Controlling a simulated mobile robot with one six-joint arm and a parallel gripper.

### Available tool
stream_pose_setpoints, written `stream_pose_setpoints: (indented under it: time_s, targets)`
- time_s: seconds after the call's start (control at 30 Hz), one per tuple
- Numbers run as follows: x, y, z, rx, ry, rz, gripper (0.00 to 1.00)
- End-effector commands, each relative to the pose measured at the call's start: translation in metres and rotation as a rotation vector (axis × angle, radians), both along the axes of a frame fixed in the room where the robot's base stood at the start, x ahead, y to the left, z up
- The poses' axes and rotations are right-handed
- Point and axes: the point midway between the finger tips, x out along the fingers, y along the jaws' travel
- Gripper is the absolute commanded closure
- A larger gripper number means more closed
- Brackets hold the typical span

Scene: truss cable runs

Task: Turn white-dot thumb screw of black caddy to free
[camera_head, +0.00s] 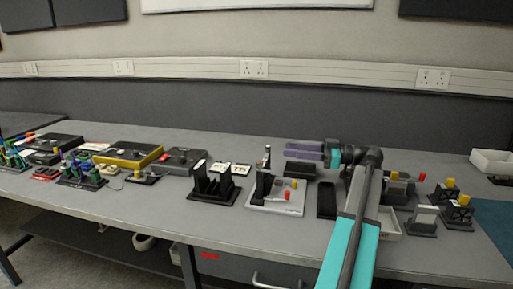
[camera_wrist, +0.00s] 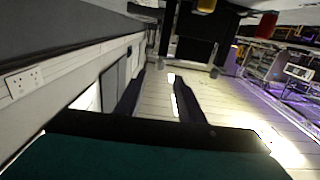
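Several small black fixtures stand on the grey bench in the head view; I cannot tell which is the black caddy. One black holder (camera_head: 213,190) with upright plates and white labels stands near the middle. Another black holder (camera_head: 80,180) with coloured parts stands at the left. No white dot or thumb screw can be made out at this size. My gripper (camera_wrist: 157,76) shows in the wrist view with its two dark fingers apart and nothing between them. It faces along the room, away from the bench fixtures.
A yellow-edged box (camera_head: 130,154) and a white tray (camera_head: 490,161) stand towards the ends. The bench front between the fixtures is mostly clear.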

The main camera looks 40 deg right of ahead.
Motion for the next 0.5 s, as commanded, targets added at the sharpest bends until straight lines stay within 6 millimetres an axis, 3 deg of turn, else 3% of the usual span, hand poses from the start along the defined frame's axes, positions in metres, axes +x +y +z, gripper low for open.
stream_pose_setpoints:
  time_s: [0.5]
  targets:
    - [0.058,0.038,-0.001,-0.001,0.001,0.003,0.65]
